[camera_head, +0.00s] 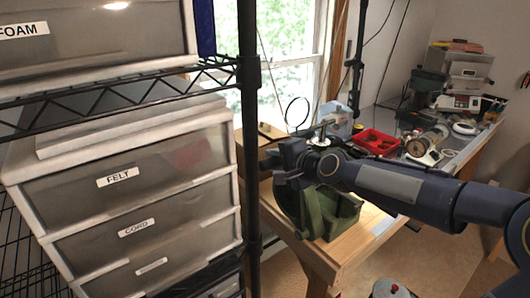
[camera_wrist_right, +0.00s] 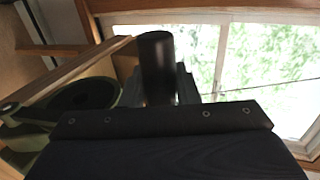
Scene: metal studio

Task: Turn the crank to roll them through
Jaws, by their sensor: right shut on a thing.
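A green machine (camera_head: 335,212), which appears to be the rolling mill, stands on the near end of the wooden bench, partly hidden behind my right arm. A metal T-shaped top piece (camera_head: 321,132) shows above the arm. My right gripper (camera_head: 283,165) is at the machine's left side, its fingers small and dark here. In the right wrist view, a dark upright cylinder (camera_wrist_right: 157,62), apparently the crank handle, stands at the gripper, which is shut on it. The green body (camera_wrist_right: 35,140) shows at the left there. The rollers and anything between them are hidden. My left gripper is not in view.
A wire shelf with a black post (camera_head: 249,120) and labelled drawers (camera_head: 120,205) fills the left, close to my right gripper. A red tray (camera_head: 376,142) and several tools crowd the bench behind. A window (camera_head: 287,75) is at the back.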

